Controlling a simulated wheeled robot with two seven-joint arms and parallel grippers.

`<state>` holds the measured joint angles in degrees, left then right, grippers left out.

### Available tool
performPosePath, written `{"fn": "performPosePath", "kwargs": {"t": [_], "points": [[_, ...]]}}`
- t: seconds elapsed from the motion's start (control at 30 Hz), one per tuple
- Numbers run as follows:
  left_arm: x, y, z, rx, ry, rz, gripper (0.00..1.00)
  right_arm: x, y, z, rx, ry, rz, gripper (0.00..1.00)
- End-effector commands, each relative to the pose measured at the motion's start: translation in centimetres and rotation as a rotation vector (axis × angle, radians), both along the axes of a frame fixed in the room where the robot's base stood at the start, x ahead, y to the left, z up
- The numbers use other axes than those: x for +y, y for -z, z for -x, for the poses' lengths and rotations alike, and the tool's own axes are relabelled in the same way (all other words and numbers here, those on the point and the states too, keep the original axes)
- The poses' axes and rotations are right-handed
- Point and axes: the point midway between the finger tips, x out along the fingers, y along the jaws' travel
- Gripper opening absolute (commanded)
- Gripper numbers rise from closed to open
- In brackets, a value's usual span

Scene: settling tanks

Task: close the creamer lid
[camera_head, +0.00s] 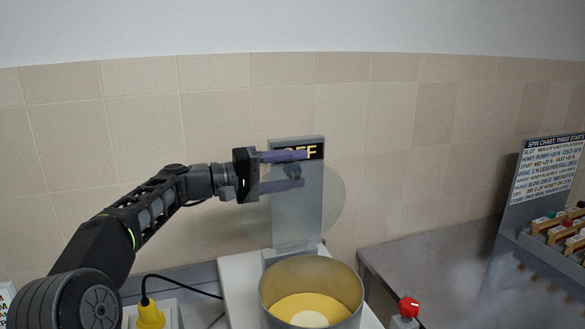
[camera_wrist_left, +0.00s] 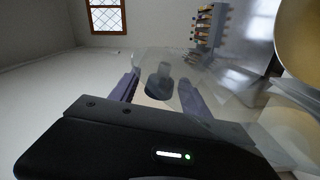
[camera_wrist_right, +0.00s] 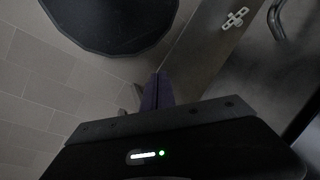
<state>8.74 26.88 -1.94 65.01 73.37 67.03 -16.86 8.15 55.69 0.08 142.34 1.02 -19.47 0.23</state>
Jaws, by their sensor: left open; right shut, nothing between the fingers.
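The creamer is an open metal drum (camera_head: 357,284) with yellow contents, at the bottom centre of the head view. Its clear round lid (camera_head: 334,210) stands raised, roughly upright, behind the drum and in front of a grey panel. My left gripper (camera_head: 303,170) is open at the lid, with one purple finger above and one below a dark knob (camera_head: 292,171). In the left wrist view the knob (camera_wrist_left: 160,82) shows between the two fingers; I cannot tell whether they touch it. My right gripper (camera_wrist_right: 160,82) is shut and empty in the right wrist view, away from the creamer.
The grey panel (camera_head: 296,225) carries a display, partly covered by a finger. A yellow object (camera_head: 150,314) with a black cable is at lower left. A red-topped object (camera_head: 408,307) stands right of the drum. A metal bench (camera_head: 440,262) and a sign (camera_head: 548,170) are farther right.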

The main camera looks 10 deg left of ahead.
Motion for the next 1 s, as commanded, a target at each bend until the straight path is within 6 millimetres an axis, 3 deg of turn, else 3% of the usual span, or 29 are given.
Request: {"fn": "performPosePath", "kwargs": {"t": [0.07, 0.7, 1.0], "points": [[0.03, 0.00, 0.02, 0.000, 0.000, 0.000, 0.53, -0.01, 0.01, -0.01, 0.000, 0.000, 0.000, 0.00], [0.06, 0.01, 0.02, 0.001, 0.000, -0.001, 0.01, 0.00, 0.01, -0.01, -0.001, 0.000, 0.000, 0.00], [0.07, 0.03, 0.02, 0.001, 0.000, -0.001, 0.00, 0.00, 0.01, -0.01, 0.000, 0.000, 0.000, 0.00]]}}
